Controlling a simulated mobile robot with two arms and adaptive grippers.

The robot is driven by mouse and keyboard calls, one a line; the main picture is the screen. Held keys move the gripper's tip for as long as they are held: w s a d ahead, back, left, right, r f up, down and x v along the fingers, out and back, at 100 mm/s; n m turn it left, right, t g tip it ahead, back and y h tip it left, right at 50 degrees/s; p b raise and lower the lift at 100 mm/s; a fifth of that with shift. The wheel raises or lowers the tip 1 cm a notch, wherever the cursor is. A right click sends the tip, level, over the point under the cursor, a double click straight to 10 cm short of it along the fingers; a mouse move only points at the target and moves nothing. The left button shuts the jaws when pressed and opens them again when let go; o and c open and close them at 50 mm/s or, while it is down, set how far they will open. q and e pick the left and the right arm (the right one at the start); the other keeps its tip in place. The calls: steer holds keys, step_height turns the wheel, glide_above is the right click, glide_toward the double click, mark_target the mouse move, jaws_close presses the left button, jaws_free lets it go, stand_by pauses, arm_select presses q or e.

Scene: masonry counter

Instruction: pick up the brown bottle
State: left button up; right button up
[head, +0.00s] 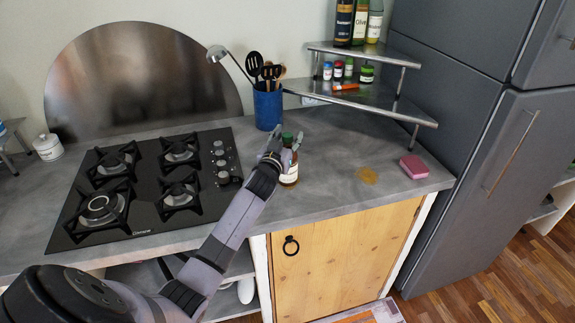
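The brown bottle (289,176) stands upright on the grey counter, right of the stove. It has a green cap and a pale label. My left gripper (285,143) is at the bottle's upper part, with one finger on the left of the neck and a finger tip showing on its right. The wrist and fingers hide the bottle's left side. I cannot tell whether the fingers touch the bottle or stand open around it. My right gripper is not in view.
A black gas stove (148,186) lies to the left. A blue utensil holder (268,108) stands behind the bottle. A metal corner shelf (400,108) holds bottles and small jars.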

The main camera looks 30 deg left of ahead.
arm_select(q)
jaws_close()
stand_by(0.3)
stand_by(0.5)
steer(key=shift+r, duration=0.1)
